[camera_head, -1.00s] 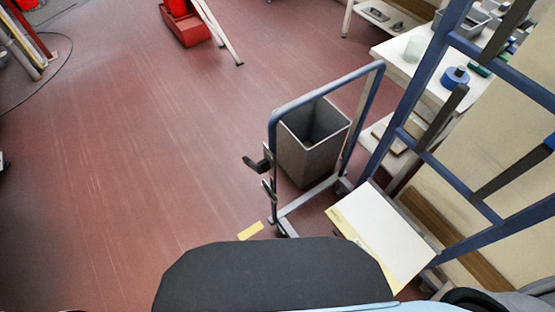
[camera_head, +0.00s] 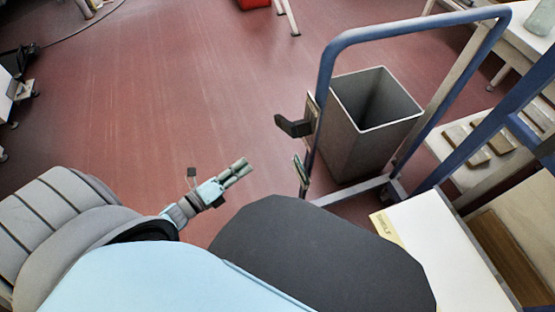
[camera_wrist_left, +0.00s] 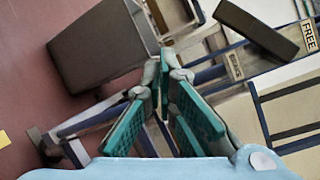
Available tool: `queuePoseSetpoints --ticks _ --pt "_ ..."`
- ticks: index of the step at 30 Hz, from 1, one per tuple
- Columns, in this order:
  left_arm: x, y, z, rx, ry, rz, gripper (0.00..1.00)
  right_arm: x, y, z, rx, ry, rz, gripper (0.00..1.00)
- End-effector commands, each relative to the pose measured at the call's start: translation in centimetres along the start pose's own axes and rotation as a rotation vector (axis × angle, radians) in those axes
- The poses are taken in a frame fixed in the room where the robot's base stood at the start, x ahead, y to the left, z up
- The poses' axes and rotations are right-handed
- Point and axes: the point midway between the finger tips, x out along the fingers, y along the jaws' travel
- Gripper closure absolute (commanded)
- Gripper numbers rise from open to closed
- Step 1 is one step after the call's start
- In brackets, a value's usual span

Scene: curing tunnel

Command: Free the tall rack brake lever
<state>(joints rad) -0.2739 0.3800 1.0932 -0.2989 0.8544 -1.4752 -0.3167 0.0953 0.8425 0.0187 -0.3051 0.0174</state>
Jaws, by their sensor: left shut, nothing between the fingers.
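A dark brake lever (camera_head: 292,126) sticks out to the left from a plate on the near post of the blue tall rack (camera_head: 350,38). In the left wrist view the lever (camera_wrist_left: 257,30) is a thick black bar slanting beside a label reading FREE (camera_wrist_left: 309,36); a second label (camera_wrist_left: 233,65), too small to read, sits lower left. My left gripper (camera_head: 242,170) is shut and empty, left of and nearer than the lever, apart from it. Its green-padded fingers (camera_wrist_left: 170,62) meet at the tips in the wrist view, below and left of the bar. My right gripper is not in view.
A grey bin (camera_head: 368,140) stands behind the rack's near end; it also shows in the wrist view (camera_wrist_left: 95,50). A white board (camera_head: 440,245) lies at the lower right. A shelf with wooden pieces (camera_head: 470,145) stands at right. Red floor at left is largely clear.

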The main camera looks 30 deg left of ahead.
Motion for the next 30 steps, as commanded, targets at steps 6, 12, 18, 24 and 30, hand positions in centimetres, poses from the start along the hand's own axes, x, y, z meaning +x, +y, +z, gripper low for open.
queuePoseSetpoints --ticks 6,12,18,24,30 --pt "0.5 -2.1 -2.0 0.416 0.044 -0.312 1.00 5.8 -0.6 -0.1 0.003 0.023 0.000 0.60" --pt "2.0 -3.7 -2.0 0.451 0.041 -0.341 1.00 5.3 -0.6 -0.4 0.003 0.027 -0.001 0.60" --pt "5.9 -4.9 -2.5 0.450 0.039 -0.339 1.00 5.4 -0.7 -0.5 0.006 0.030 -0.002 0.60" --pt "10.0 -6.2 -2.9 0.448 0.039 -0.337 1.00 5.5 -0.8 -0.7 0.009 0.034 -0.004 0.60" --pt "10.4 -7.7 -0.3 0.449 0.043 -0.333 1.00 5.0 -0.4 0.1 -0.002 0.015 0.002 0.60"
